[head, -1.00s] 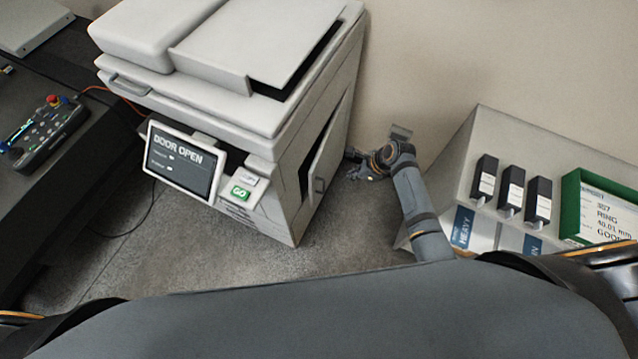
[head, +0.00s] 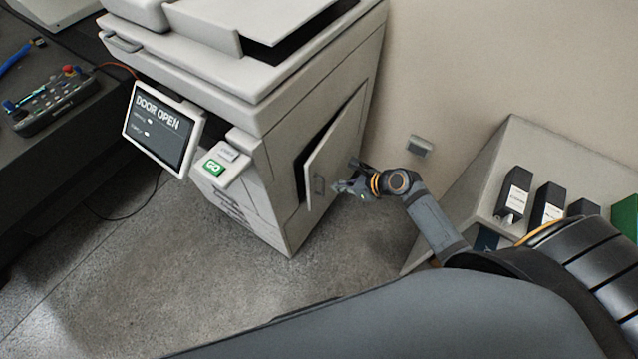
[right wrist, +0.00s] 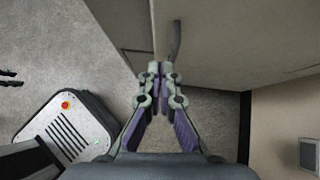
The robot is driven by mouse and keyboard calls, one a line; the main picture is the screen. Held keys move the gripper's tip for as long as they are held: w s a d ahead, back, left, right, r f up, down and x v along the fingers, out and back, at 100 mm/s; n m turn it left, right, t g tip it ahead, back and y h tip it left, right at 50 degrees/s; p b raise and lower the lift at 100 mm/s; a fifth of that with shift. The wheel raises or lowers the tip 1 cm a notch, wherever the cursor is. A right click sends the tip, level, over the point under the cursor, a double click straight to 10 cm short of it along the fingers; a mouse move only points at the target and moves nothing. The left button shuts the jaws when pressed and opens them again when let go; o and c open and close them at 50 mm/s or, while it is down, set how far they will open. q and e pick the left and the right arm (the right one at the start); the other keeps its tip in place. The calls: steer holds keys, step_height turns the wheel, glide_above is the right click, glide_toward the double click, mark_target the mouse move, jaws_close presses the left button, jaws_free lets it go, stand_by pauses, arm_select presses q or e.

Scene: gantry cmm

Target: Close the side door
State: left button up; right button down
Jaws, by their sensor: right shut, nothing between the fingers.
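The side door (head: 338,150) is a light panel on the right side of the white copier (head: 262,140). It stands ajar, with a dark gap along its left edge. A handle (head: 320,185) is low on its outer face, and it also shows in the right wrist view (right wrist: 176,40). The copier's screen (head: 160,127) reads "DOOR OPEN". My right gripper (head: 338,187) is beside the door's outer face, just right of the handle. In the right wrist view its fingertips (right wrist: 160,68) are together and empty; I cannot tell whether they touch the door.
A white shelf unit (head: 470,190) with several black boxes stands at the right, near my right arm. A dark bench with a control box (head: 50,100) is at the left. The floor (head: 190,270) in front of the copier is clear.

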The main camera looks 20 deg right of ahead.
steer(key=w+a+f, duration=0.1)
steer(key=w+a, duration=0.1)
steer(key=w+a+f, duration=0.1)
steer(key=w+a, duration=0.1)
steer(key=shift+f, duration=0.3)
steer(key=shift+w+a, duration=0.2)
steer(key=shift+w, duration=0.05)
steer(key=shift+w+a, duration=0.15)
steer(key=shift+a, duration=0.05)
arm_select(q)
steer(key=shift+s+d+f, duration=0.3)
steer(key=shift+d, duration=0.05)
